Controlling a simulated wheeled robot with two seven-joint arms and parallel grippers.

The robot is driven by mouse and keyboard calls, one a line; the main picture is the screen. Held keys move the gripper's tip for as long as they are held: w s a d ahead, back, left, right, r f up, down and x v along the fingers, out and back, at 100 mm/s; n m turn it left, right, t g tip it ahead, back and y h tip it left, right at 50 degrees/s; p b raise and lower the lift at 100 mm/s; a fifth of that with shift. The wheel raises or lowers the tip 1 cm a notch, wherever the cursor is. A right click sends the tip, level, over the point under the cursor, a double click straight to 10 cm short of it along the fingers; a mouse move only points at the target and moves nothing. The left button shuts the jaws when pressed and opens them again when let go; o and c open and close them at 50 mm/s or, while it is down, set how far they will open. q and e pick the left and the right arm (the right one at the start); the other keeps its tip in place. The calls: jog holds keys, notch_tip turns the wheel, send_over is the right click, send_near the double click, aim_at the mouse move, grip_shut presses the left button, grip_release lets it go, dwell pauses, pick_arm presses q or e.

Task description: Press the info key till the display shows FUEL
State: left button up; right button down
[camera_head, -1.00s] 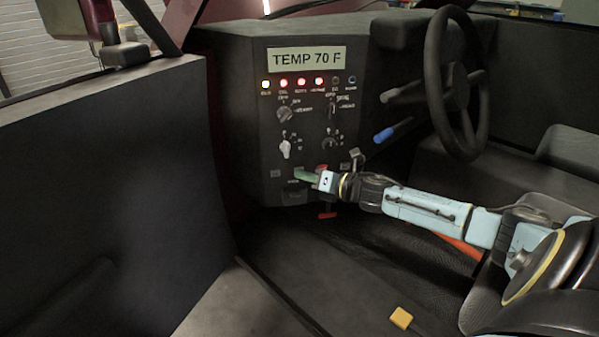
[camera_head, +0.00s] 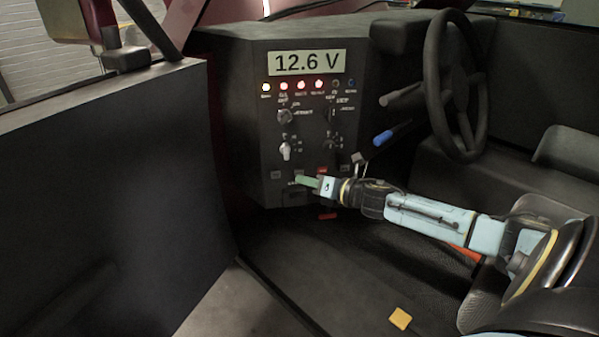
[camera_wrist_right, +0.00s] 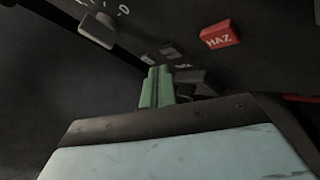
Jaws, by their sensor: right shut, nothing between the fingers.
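The display (camera_head: 306,62) at the top of the dark dash panel reads "12.6 V". My right gripper (camera_head: 300,180) is at the low row of keys on the panel, its green fingers pointing left toward the panel. In the right wrist view the green fingers (camera_wrist_right: 157,85) are shut together with nothing between them. Small grey keys (camera_wrist_right: 172,52) lie just beyond the fingertips. Their labels are too small or hidden to read, so I cannot tell which is the info key or whether the fingers touch it. My left gripper is not in view.
A red HAZ key (camera_wrist_right: 220,35) is right of the fingers. Knobs (camera_head: 286,151) and a row of lamps (camera_head: 301,85) are above. A steering wheel (camera_head: 455,85) stands right, a dark door (camera_head: 110,190) left. A yellow block (camera_head: 400,318) lies on the floor.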

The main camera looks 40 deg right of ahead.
jog(key=s+p, duration=0.1)
jog(key=s+a+p, duration=0.1)
jog(key=s, duration=0.1)
jog(key=s+a+p, duration=0.1)
jog(key=shift+s+a, duration=0.15)
jog(key=shift+a, duration=0.1)
dwell(1.0)
